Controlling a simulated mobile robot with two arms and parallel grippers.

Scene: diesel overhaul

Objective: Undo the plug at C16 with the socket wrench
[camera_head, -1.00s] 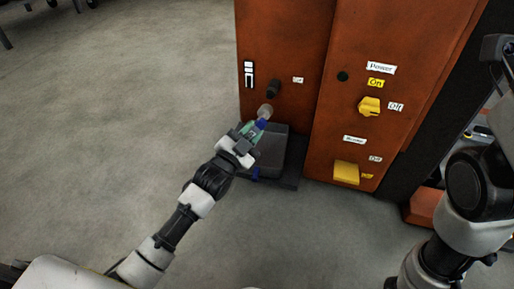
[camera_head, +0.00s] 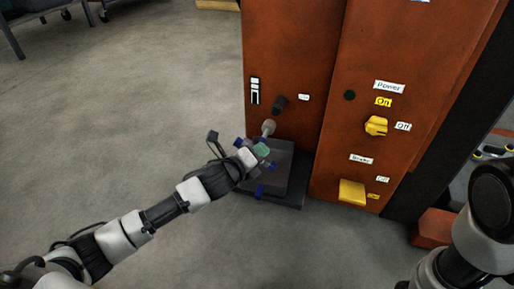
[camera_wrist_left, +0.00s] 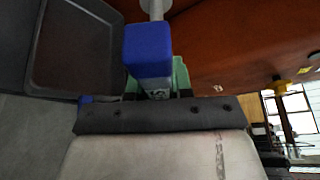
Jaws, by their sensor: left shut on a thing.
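A black plug (camera_head: 279,105) sticks out of the orange-brown cabinet, beside a small white label (camera_head: 304,97) too small to read surely. My left gripper (camera_head: 255,155) is shut on the socket wrench, a green and blue tool with a pale grey socket end (camera_head: 268,128). The socket end points up toward the cabinet, just below and left of the plug, apparently apart from it. In the left wrist view the wrench's blue block (camera_wrist_left: 148,48) and pale shaft (camera_wrist_left: 155,8) show; the plug does not. My right gripper is out of view.
A dark tray (camera_head: 289,165) stands at the cabinet's foot, under the wrench; it also shows in the left wrist view (camera_wrist_left: 78,85). A yellow power knob (camera_head: 375,126) and a yellow lower switch (camera_head: 351,190) sit on the right panel.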

